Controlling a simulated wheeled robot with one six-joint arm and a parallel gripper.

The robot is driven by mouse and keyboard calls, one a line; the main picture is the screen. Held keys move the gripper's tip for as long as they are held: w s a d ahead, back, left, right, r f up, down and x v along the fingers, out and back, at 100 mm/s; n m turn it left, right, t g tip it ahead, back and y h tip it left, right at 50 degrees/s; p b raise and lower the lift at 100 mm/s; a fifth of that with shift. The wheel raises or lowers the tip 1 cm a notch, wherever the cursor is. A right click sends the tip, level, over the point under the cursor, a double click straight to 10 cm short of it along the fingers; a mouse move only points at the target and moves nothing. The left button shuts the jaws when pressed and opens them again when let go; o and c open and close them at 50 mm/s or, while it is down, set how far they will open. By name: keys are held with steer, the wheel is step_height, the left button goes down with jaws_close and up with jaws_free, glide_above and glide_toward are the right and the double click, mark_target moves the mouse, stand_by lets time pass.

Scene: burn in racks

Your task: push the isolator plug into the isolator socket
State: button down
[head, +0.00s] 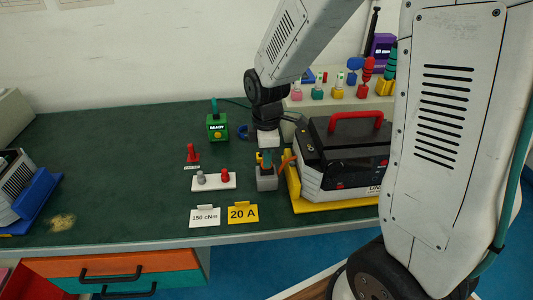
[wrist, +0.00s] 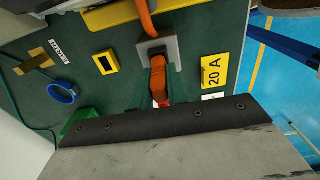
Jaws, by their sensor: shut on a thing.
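The isolator socket, a grey block (head: 267,181), stands on the green bench left of the black unit. In the wrist view the grey block (wrist: 172,49) is at top centre, with a dark part in its middle. My gripper (head: 266,161) points down just above the block. In the wrist view its teal fingers (wrist: 160,92) are shut on the orange-red isolator plug (wrist: 158,82). An orange cable (wrist: 147,18) runs at the block. The fingers partly hide the plug, and I cannot tell how deep it sits.
A black unit with a red handle (head: 356,116) on a yellow tray (head: 297,196) stands close right. A white plate (head: 213,186) with knobs, a 150 cNm card (head: 205,218) and a 20 A card (head: 243,213) lie nearby. A green box (head: 217,128) and blue ring (wrist: 61,91) stand behind.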

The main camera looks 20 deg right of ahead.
steer(key=shift+f, duration=0.35)
steer(key=c, duration=1.3)
jaws_free()
steer(key=shift+f, duration=0.1)
steer(key=shift+r, duration=3.95)
